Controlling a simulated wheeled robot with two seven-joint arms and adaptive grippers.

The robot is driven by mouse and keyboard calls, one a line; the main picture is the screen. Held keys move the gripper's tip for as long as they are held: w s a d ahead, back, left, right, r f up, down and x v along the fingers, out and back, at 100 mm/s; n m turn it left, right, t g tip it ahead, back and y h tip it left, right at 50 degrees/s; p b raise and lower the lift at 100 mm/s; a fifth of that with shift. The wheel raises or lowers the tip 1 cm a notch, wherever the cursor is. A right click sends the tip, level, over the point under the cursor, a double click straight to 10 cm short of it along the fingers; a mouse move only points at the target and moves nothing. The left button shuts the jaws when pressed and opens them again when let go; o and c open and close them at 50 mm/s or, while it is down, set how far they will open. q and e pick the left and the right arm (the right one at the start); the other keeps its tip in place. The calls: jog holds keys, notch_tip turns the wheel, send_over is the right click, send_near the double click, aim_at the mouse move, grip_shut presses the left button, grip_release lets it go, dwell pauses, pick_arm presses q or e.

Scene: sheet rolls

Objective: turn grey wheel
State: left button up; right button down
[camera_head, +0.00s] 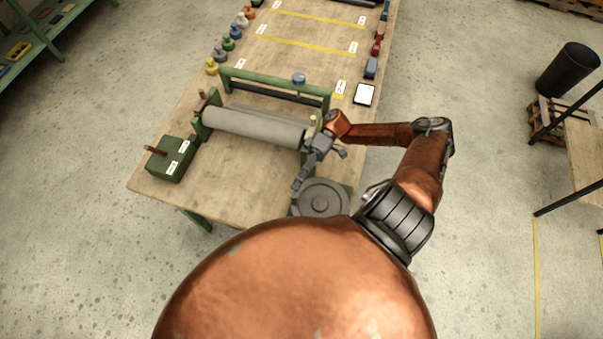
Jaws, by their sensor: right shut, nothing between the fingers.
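The grey wheel (321,199) is a round disc at the near right corner of the wooden table, partly hidden at the bottom by my own copper body. My right gripper (297,186) comes in from the right and points down toward the near side. It is shut and empty, with its fingertips at the upper left edge of the wheel. I cannot tell whether they touch it. My left gripper is not in view.
A grey roller (252,127) lies in a green frame (275,85) just beyond the wheel. A green box (171,159) stands at the near left of the table (225,190). Coloured knobbed pieces line the left edge. A white tablet (364,95) lies at the right edge.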

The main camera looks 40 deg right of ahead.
jog(key=v, duration=1.1)
jog(key=shift+d, duration=0.35)
jog(key=c, duration=2.6)
grip_release()
jog(key=shift+r, duration=0.1)
jog(key=shift+c, duration=0.2)
